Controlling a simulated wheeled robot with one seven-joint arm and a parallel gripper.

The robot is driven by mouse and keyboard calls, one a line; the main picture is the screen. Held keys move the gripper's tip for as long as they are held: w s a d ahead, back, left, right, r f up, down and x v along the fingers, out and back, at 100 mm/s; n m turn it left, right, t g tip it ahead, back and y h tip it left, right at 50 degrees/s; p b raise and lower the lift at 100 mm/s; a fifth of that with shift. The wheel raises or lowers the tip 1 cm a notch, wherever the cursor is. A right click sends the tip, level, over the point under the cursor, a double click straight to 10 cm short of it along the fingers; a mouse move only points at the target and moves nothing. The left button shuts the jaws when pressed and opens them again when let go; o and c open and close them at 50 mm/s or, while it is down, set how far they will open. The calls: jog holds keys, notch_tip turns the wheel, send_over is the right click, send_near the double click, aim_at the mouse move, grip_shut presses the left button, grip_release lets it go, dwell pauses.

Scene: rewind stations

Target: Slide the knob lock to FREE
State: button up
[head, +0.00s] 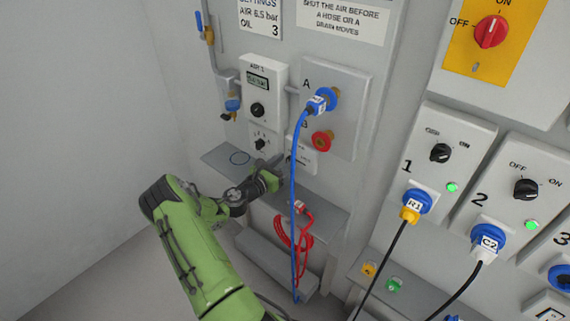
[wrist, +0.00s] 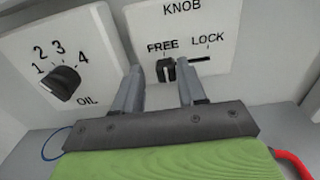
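The knob lock plate (wrist: 222,40) carries the words KNOB, FREE and LOCK. Its small black slider (wrist: 165,69) stands at the left end of the slot, under FREE; the bare slot runs to the right under LOCK. My gripper (wrist: 159,75) is open in the wrist view, with one finger on each side of the slider. The right finger is close against it, and I cannot tell whether they touch. In the head view my gripper (head: 277,163) is in front of the lock plate (head: 303,158), and the slider is hard to make out.
The OIL dial (wrist: 64,82) is on the plate to the left. A grey shelf (head: 222,160) lies below. A blue hose (head: 295,205) hangs from port A just right of my gripper, and a coiled red hose (head: 292,240) hangs below the shelf.

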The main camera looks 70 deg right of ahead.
jog(key=shift+o, duration=0.5)
jog(key=shift+s, duration=0.1)
jog(key=shift+a, duration=0.1)
jog(key=p+v, duration=0.2)
jog(key=v, duration=1.3)
jog(key=shift+a, duration=0.3)
jog(key=shift+w, duration=0.25)
